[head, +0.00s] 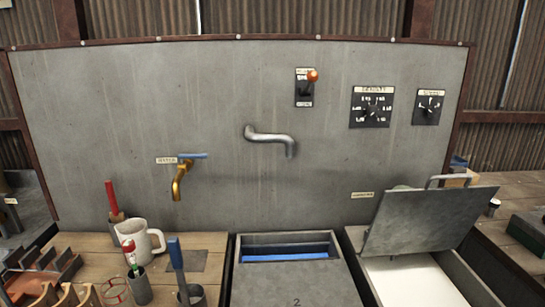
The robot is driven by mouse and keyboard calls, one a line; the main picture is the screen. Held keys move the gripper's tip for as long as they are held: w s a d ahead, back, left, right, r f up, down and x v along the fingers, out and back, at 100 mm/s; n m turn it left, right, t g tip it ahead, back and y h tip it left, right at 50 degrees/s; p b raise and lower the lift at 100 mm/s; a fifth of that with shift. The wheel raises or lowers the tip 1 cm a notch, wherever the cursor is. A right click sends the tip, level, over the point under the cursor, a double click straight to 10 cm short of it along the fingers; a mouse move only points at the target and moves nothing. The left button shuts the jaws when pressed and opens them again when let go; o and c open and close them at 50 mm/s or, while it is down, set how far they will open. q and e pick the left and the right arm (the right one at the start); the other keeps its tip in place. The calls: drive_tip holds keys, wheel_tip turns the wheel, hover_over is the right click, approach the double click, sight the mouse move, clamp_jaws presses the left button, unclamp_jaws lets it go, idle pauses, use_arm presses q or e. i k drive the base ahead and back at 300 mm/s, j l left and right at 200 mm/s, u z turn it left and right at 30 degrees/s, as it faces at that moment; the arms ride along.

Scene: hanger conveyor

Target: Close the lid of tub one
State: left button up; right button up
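A metal tub (469,268) at the lower right has its grey lid (428,222) tilted up, with a bar handle (447,180) at the lid's upper edge. Pale, whitish contents (410,283) show beneath the lid. No number is readable on this tub, so I cannot tell from a label whether it is tub one. Beside it on the left, a grey tub (292,285) marked "2" has a narrow opening at the back with blue (290,257) inside. Neither of my grippers is in view.
A spout (270,139) and a brass tap (179,180) stick out from the grey panel. An orange-knobbed lever (307,82) and two dials (371,107) are above. A white mug (141,240), tool cups and racks crowd the left bench. A dark green box (528,230) sits far right.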

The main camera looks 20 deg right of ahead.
sight(426, 219)
drive_tip(key=l+z, duration=0.1)
drive_tip(key=z, duration=1.55)
